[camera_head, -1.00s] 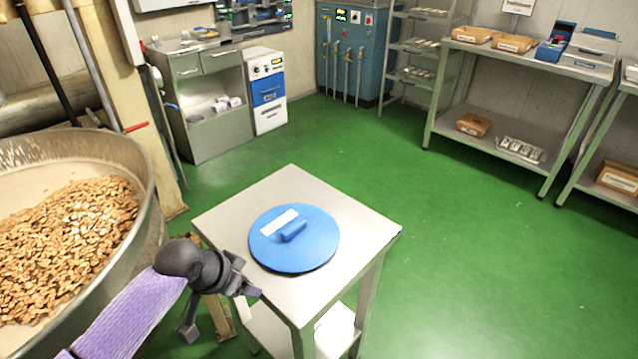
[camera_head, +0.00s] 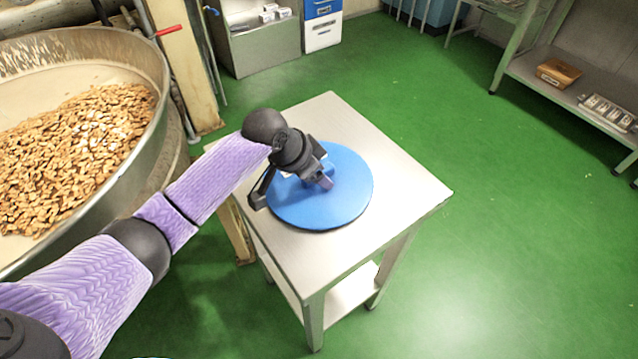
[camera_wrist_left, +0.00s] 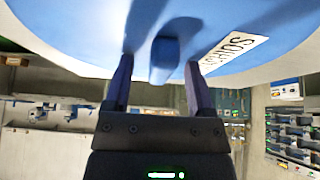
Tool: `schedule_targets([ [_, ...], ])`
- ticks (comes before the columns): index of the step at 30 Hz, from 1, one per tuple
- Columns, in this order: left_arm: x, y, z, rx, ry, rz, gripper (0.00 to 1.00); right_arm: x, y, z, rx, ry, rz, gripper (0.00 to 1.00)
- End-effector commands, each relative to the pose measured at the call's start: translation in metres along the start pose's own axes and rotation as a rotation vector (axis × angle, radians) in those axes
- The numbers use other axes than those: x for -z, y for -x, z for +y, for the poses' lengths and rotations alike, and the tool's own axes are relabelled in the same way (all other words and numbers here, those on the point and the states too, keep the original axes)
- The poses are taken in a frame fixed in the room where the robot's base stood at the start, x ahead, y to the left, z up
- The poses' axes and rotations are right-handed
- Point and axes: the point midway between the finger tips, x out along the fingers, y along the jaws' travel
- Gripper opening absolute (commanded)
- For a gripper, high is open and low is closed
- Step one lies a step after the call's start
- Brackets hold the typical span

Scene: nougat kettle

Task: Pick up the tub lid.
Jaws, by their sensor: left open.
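The tub lid (camera_head: 345,205) is a round blue disc lying flat on a small metal table, with a raised blue handle in its middle. In the left wrist view the lid's handle (camera_wrist_left: 164,60) stands between the two fingers, and a white label (camera_wrist_left: 232,52) with dark letters lies to its right. My left gripper (camera_head: 296,190) is over the lid and partly hides it and its handle. It is open, with its fingertips (camera_wrist_left: 158,74) on either side of the handle, apparently holding nothing. My right gripper is not in view.
The small metal table (camera_head: 405,190) has a lower shelf and clear top around the lid. Green floor (camera_head: 520,250) is free at the right.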

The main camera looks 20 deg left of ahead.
Motion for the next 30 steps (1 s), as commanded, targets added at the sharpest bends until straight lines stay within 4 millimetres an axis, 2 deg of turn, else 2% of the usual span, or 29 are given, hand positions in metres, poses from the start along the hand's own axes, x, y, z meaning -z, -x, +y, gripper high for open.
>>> schedule_targets([
  [5, 0.001, 0.002, 0.000, 0.001, 0.000, 0.001, 0.69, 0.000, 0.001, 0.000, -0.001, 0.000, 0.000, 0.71],
  [12, 0.001, 0.002, 0.000, 0.001, 0.001, 0.001, 0.18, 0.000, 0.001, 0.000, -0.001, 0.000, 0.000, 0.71],
  [15, 0.001, 0.002, 0.000, 0.001, 0.001, 0.001, 0.00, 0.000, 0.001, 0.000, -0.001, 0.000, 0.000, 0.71],
  [25, 0.002, 0.003, 0.000, 0.001, 0.001, 0.002, 0.00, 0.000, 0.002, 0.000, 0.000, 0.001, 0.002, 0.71],
  [28, 0.011, 0.018, -0.001, 0.003, 0.000, 0.006, 0.00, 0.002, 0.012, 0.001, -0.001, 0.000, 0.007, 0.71],
  [30, 0.021, 0.037, -0.001, 0.003, -0.001, 0.007, 0.00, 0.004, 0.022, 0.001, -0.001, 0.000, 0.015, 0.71],
])
